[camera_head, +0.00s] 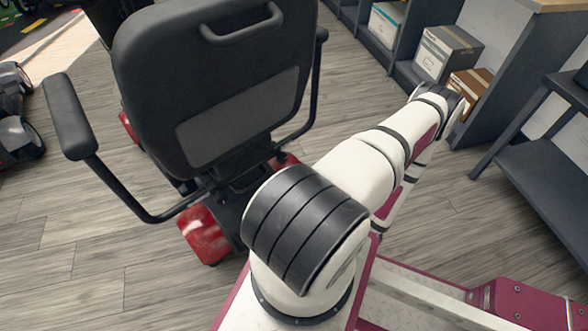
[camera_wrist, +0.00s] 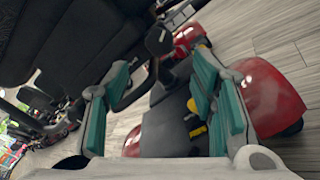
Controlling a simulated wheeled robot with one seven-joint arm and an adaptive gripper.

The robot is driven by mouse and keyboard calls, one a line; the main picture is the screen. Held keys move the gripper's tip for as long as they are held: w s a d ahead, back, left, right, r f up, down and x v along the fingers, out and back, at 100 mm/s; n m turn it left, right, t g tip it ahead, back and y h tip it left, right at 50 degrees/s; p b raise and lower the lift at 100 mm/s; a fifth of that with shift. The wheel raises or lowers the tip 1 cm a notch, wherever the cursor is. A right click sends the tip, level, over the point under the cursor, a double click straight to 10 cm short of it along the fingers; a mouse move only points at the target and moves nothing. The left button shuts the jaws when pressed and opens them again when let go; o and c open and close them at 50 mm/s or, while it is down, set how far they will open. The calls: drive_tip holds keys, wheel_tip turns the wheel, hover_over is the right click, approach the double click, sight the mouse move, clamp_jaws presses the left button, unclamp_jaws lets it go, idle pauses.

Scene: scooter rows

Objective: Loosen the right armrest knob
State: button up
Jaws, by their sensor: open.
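The scooter seat (camera_head: 215,85) is seen from behind in the head view, with the right armrest (camera_head: 321,36) on a bent black tube at its right side. The armrest knob cannot be made out in the head view. In the wrist view, my gripper (camera_wrist: 160,72) is open, with its teal fingers apart and nothing held between them. A black rounded part (camera_wrist: 158,41) shows just beyond the fingertips, by a curved black tube; I cannot tell whether it is the knob. The dark seat also fills the upper left of the wrist view (camera_wrist: 75,40).
The red scooter body (camera_wrist: 270,95) lies beyond the right finger. In the head view, the left armrest (camera_head: 72,115) stands out to the left. Shelves with boxes (camera_head: 447,52) and a dark table (camera_head: 555,150) stand right.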

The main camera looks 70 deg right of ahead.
drive_tip(key=v, duration=0.3)
drive_tip(key=shift+s+a, duration=0.15)
drive_tip(key=shift+s, duration=0.15)
idle(0.4)
